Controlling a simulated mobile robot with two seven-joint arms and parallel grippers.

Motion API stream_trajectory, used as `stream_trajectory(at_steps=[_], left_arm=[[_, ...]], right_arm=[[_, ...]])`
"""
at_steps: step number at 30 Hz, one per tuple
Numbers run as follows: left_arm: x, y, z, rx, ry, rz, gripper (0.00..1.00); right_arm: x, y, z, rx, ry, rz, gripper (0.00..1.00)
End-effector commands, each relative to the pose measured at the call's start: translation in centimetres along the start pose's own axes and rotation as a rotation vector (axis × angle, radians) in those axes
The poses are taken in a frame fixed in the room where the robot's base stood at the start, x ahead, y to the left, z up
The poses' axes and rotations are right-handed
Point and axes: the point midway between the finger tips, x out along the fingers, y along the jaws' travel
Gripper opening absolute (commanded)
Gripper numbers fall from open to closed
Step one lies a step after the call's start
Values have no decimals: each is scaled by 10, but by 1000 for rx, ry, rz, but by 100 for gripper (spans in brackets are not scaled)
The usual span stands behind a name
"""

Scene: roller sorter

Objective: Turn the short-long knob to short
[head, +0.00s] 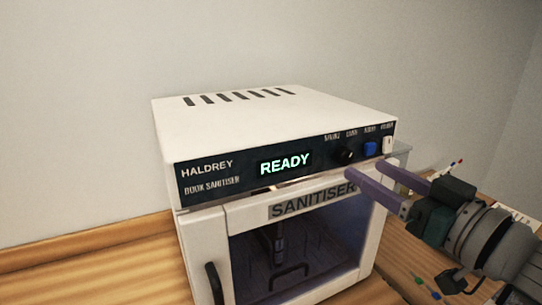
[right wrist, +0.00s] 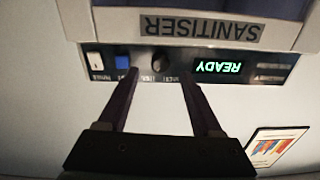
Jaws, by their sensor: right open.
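The sanitiser is a white box (head: 270,112) with a dark control strip across its front. The knob (head: 346,155) is small, round and black, between two small labels that are too blurred to read surely. Its pointer direction is unclear. My right gripper (head: 367,170) is open in front of the strip, its two purple fingers reaching toward the knob from the right. In the right wrist view, which is upside down, the knob (right wrist: 160,62) shows between the open fingertips (right wrist: 159,74). I cannot tell whether they touch it. My left gripper is out of view.
A blue button (head: 370,148) and a white switch (head: 388,144) sit right of the knob, close to the fingers. The display (head: 285,163) reads READY. The glass door below has a dark handle (head: 213,284). Small coloured items lie on the wooden table (head: 385,292) at right.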

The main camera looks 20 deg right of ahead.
Motion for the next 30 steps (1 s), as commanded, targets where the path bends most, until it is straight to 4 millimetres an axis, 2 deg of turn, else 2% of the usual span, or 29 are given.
stream_trajectory(at_steps=[3,9,20,30], left_arm=[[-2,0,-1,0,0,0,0],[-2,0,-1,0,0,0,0],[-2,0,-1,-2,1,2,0],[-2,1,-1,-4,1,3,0]], right_arm=[[20,0,-1,1,2,0,67],[40,0,0,1,0,0,67],[44,0,1,1,-1,0,67],[43,0,1,1,-1,0,28]])
